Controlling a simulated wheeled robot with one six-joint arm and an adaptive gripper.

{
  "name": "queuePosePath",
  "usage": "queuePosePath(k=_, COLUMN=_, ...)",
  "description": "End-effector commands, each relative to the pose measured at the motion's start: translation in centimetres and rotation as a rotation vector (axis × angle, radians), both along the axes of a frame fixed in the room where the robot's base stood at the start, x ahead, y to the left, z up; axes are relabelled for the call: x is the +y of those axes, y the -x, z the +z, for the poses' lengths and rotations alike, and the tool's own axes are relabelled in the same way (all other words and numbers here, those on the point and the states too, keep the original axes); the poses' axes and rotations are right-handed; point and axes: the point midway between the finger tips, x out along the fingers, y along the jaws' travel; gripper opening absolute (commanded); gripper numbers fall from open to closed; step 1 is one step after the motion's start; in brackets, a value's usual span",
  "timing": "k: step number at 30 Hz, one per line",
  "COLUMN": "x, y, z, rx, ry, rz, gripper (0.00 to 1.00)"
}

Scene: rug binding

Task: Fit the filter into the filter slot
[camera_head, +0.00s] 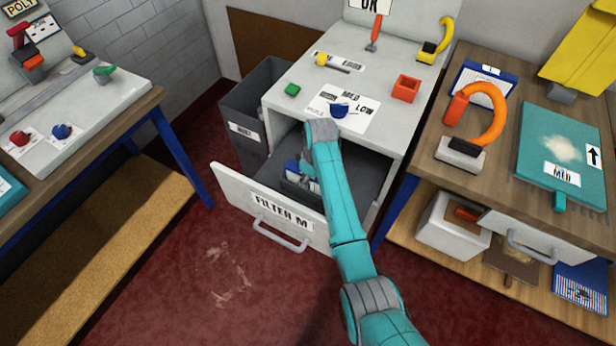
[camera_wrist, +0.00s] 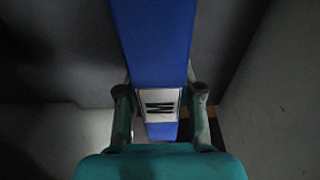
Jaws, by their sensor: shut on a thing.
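The filter is a blue block (camera_wrist: 152,45) with a white label marked M. It lies between the two fingers of my gripper (camera_wrist: 160,92), which are shut on it. In the head view the blue filter (camera_head: 292,168) shows small inside the open drawer (camera_head: 235,192), whose front reads FILTER M. My arm covers part of the drawer and most of my gripper. I cannot make out a filter slot in either view.
A dark bin (camera_head: 245,110) stands left of the cabinet. A wooden bench (camera_head: 500,185) stands right.

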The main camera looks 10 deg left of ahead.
Motion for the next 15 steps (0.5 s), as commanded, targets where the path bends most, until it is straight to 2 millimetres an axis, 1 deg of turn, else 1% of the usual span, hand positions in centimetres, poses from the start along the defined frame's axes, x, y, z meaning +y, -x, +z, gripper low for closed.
queuePosePath(k=3, x=0.0, y=0.0, z=-0.27, rx=0.0, ry=0.0, rz=0.0, gripper=0.0)
queuePosePath(k=4, x=0.0, y=0.0, z=-0.25, rx=0.0, ry=0.0, rz=0.0, gripper=0.43)
queuePosePath(k=5, x=0.0, y=0.0, z=-0.24, rx=0.0, ry=0.0, rz=0.0, gripper=0.51)
queuePosePath(k=6, x=0.0, y=0.01, z=-0.24, rx=0.0, ry=0.0, rz=0.0, gripper=0.61)
queuePosePath(k=15, x=0.0, y=0.0, z=-0.18, rx=0.0, ry=0.0, rz=0.0, gripper=0.61)
